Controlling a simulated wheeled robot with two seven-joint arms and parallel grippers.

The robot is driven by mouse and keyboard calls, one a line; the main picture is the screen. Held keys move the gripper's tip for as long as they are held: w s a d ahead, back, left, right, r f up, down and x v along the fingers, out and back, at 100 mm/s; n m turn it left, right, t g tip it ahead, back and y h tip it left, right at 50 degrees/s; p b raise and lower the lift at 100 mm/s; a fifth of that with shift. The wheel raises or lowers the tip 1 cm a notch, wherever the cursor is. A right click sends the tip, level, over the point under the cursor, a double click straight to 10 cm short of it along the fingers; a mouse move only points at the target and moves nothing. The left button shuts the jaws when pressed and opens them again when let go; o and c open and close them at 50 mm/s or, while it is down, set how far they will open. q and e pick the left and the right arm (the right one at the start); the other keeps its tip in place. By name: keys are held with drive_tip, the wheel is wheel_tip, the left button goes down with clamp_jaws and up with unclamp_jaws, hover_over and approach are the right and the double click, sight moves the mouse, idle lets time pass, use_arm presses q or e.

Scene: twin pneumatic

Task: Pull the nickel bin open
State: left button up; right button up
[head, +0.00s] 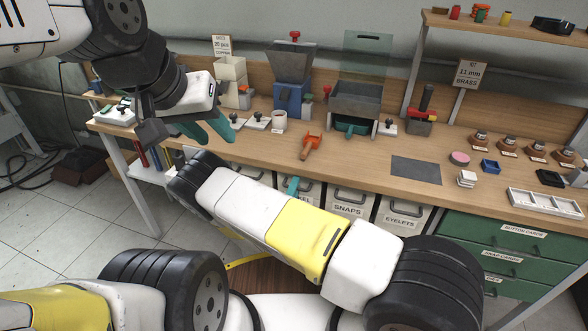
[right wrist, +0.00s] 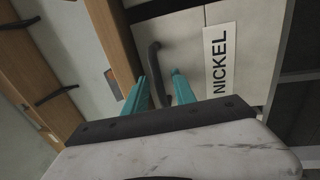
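The nickel bin (right wrist: 200,45) is a pale grey bin front with a white NICKEL label (right wrist: 220,60) and a dark bar handle (right wrist: 155,62). In the right wrist view my right gripper (right wrist: 161,75) is open, its teal fingers on either side of the handle, with gaps showing. I cannot tell how deep the handle sits between them. In the head view the nickel bin (head: 311,190) is under the bench, partly hidden by my right arm; only a teal fingertip of that gripper (head: 292,185) shows. My left gripper (head: 208,128) is open and empty above the bench's left part.
The SNAPS bin (head: 350,202) and EYELETS bin (head: 402,215) stand to the right, then green drawers (head: 510,262). The wooden bench top (head: 350,170) overhangs the bins and carries an orange-handled tool (head: 311,146), a grey mat (head: 416,170) and small machines. Tiled floor lies left.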

clamp_jaws()
idle(1.4)
